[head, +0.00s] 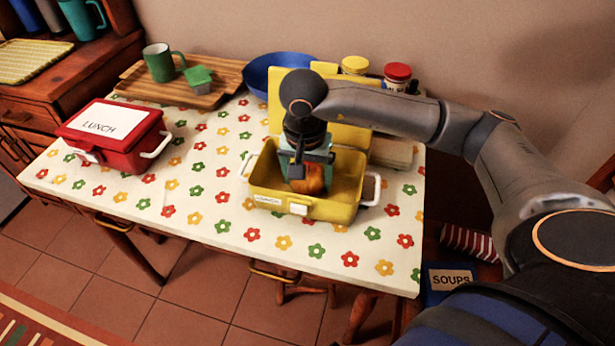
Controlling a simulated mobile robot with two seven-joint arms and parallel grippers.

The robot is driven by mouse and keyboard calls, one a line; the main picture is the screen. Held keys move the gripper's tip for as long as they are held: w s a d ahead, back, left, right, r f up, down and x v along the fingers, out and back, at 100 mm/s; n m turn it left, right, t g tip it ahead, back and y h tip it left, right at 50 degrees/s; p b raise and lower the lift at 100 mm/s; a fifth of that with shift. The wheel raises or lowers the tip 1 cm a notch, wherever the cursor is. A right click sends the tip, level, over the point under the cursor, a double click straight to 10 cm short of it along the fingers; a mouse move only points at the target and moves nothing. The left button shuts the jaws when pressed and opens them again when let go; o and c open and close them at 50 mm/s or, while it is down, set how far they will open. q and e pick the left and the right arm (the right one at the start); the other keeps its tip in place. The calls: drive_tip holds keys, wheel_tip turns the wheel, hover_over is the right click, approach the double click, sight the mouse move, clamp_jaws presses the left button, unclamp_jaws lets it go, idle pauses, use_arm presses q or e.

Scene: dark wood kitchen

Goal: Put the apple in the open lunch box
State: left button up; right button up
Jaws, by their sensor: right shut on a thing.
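The open yellow lunch box (270,199) stands on the flowered table, its lid raised at the back. My right gripper (306,176) reaches down into it from above and is shut on the orange-red apple (312,181). The apple is inside the box's walls, near the front. The front wall hides its lower part, so I cannot tell whether it touches the bottom. My left gripper is not in view.
A closed red lunch box (112,131) sits at the table's left. Behind are a wooden board (207,97) with a green mug (159,63), a blue bowl (262,75) and lidded jars (396,76). The front left tabletop (200,215) is free.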

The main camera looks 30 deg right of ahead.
drive_tip(key=shift+f, duration=0.2)
drive_tip(key=o, duration=1.3)
drive_tip(key=shift+r, duration=0.1)
drive_tip(key=shift+r, duration=0.1)
drive_tip(key=shift+r, duration=0.25)
drive_tip(key=r, duration=0.3)
drive_tip(key=r+p, duration=0.1)
drive_tip(key=r, duration=0.3)
drive_tip(key=s+a+r+p, duration=0.1)
drive_tip(key=r, duration=0.3)
drive_tip(key=shift+a+r, duration=0.1)
drive_tip(key=shift+r, duration=0.15)
